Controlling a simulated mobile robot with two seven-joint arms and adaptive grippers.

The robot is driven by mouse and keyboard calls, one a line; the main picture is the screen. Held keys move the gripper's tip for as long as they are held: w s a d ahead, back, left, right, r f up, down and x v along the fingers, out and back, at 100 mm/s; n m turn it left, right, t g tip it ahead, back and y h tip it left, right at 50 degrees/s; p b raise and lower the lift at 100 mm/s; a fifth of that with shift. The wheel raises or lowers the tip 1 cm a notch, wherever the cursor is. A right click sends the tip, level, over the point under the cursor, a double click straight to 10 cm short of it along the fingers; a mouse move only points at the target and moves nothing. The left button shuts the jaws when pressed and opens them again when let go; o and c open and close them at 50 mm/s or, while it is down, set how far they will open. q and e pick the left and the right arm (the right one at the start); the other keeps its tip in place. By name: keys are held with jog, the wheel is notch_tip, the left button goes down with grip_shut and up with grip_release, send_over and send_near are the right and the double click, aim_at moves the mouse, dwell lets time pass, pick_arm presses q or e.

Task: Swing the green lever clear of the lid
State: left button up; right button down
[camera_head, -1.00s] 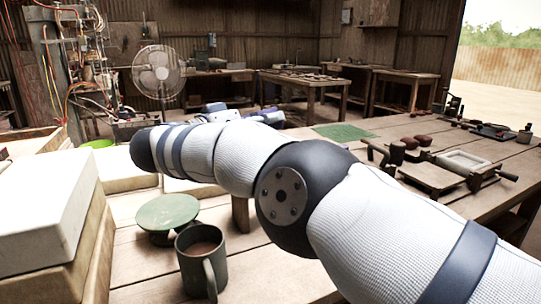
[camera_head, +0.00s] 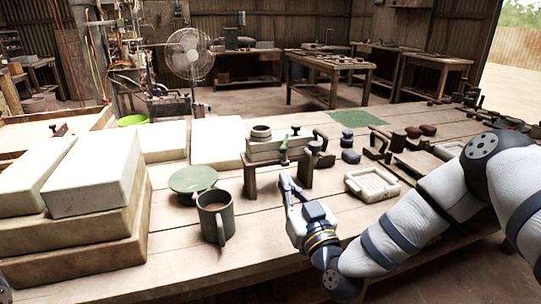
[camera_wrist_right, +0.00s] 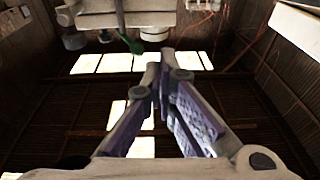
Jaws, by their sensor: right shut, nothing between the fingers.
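A small press stands on a raised wooden stand (camera_head: 250,178) in the middle of the bench. Its pale lid (camera_head: 266,152) carries a round ring and a dark knob. The green lever (camera_head: 284,148) sticks up at the lid's front edge; I cannot tell how far it overlaps the lid. In the right wrist view the green lever (camera_wrist_right: 130,42) shows beyond and left of the fingertips. My right gripper (camera_head: 287,180) is shut and empty, in front of and below the lever, apart from it. It also shows in the wrist view (camera_wrist_right: 165,62).
A green round stand (camera_head: 193,180) and a mug (camera_head: 215,218) are left of my right gripper. White blocks (camera_head: 95,175) are stacked at left. A pale tray (camera_head: 372,186) lies to the right, near my right arm. A dark handle (camera_head: 320,142) stands right of the lid.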

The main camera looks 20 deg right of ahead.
aim_at(285, 143)
pick_arm(q)
jog(key=shift+s+f+g+b, duration=0.3)
jog(key=shift+s+f+b, duration=0.25)
jog(key=shift+s+f, duration=0.25)
pick_arm(e)
jog(key=x, duration=1.1)
